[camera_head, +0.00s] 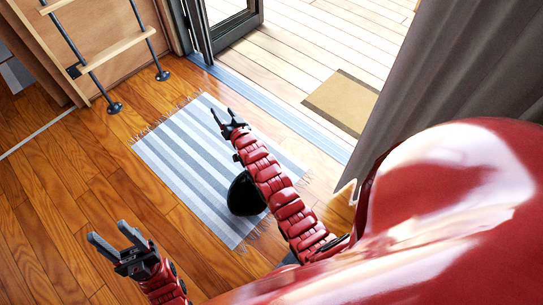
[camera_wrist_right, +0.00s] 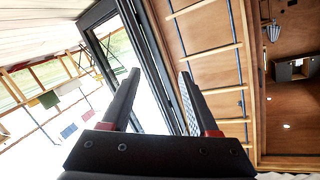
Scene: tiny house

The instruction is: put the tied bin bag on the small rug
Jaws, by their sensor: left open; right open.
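The black bin bag (camera_head: 243,197) rests on the lower part of the small blue-and-white striped rug (camera_head: 188,158) in the head view. My right arm crosses in front of the bag and hides its right side; I cannot see its tie. My right gripper (camera_head: 222,112) is past the bag, above the rug's upper part, open and empty. Its two spread fingers also show in the right wrist view (camera_wrist_right: 157,85) with nothing between them. My left gripper (camera_head: 108,233) is open and empty over the wooden floor, left of the rug and apart from the bag.
A ladder (camera_head: 110,52) stands against the wooden wall at upper left. An open glass door (camera_head: 228,22) leads onto a deck with a tan doormat (camera_head: 342,102). A grey curtain (camera_head: 445,75) hangs at right. The wooden floor (camera_head: 60,195) at left is clear.

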